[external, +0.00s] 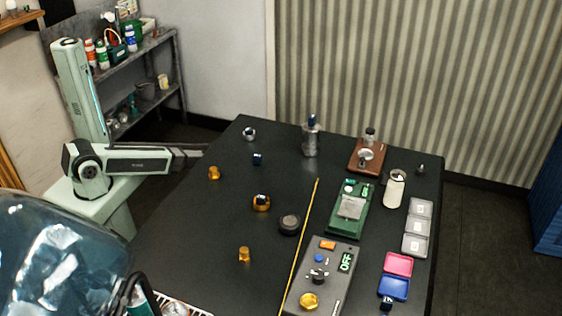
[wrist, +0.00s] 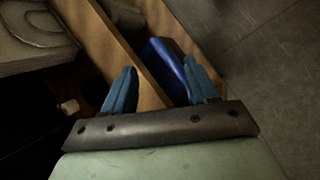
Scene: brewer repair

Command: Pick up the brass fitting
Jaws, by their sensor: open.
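Several brass-coloured pieces are on the dark table in the external view. One small brass piece (external: 214,173) is at the left edge, another (external: 244,255) stands nearer the front, and a brass ring-like piece (external: 261,203) with a dark centre lies in the middle. I cannot tell which is the brass fitting. My gripper (external: 197,151) is off the table's left edge, apart from all of them. In the wrist view its two blue fingers (wrist: 162,88) are spread with nothing held between them. No brass piece shows in the wrist view.
A grey control box (external: 322,275) with a brass knob (external: 309,301) sits at the front, beside a yellow line (external: 304,232). A green scale (external: 350,208), dark puck (external: 289,224) and metal cylinder (external: 311,138) stand farther back. A large blue translucent jug (external: 55,260) fills the lower left.

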